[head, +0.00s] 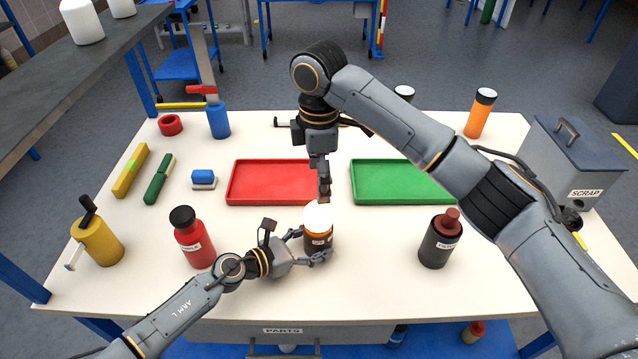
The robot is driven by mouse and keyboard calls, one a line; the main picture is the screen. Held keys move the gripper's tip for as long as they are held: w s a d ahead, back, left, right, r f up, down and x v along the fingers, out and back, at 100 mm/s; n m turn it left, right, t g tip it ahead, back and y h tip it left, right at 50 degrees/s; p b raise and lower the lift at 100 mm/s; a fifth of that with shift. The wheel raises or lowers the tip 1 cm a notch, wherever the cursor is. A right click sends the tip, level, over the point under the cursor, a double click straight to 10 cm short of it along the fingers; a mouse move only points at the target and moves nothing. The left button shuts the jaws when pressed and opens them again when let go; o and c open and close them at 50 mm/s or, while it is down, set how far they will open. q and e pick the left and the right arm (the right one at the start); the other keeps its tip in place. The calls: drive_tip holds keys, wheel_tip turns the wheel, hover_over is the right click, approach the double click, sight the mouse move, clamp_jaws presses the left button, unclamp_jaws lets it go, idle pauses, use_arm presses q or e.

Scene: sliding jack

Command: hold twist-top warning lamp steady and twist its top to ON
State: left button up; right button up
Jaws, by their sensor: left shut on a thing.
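The warning lamp (319,240) stands upright on the table in front of the red tray. It has a dark amber, labelled body and a bright white top (318,217). My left gripper (308,246) is shut around the lamp's body from the left, low down. My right gripper (323,186) points down from above, its fingertips at the lamp's top edge. Its fingers are seen edge-on, so their gap and any contact with the top cannot be told.
A red bottle (194,241) stands left of my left gripper and a dark bottle (438,242) stands to the right. Red (232,190) and green (398,198) trays lie behind. A yellow can (98,241) is far left, an orange cylinder (479,115) back right, the scrap bin (575,168) beyond.

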use_arm(q)
drive_tip(key=o, duration=1.1)
